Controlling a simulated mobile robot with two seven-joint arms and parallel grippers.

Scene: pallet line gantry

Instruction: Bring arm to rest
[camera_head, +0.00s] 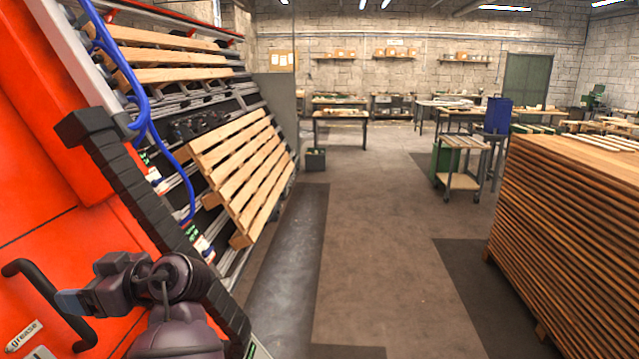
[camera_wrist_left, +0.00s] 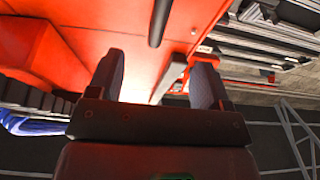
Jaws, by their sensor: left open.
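My left arm comes in at the lower left of the head view, and its gripper (camera_head: 72,302) is in front of the orange-red machine panel (camera_head: 40,235), close to a black bar handle (camera_head: 45,300). In the left wrist view the two dark fingers of the gripper (camera_wrist_left: 160,80) stand apart with nothing between them. Beyond them are the red panel and a dark bar, which appears to be the handle. I cannot tell whether a finger touches the handle. My right gripper is not in view.
A slatted wooden pallet (camera_head: 240,175) leans on the machine at left, with a blue hose (camera_head: 140,105) hanging nearby. A tall stack of wooden boards (camera_head: 570,235) stands at right. The floor (camera_head: 385,240) between is clear. A small trolley (camera_head: 460,180) and workbenches stand farther back.

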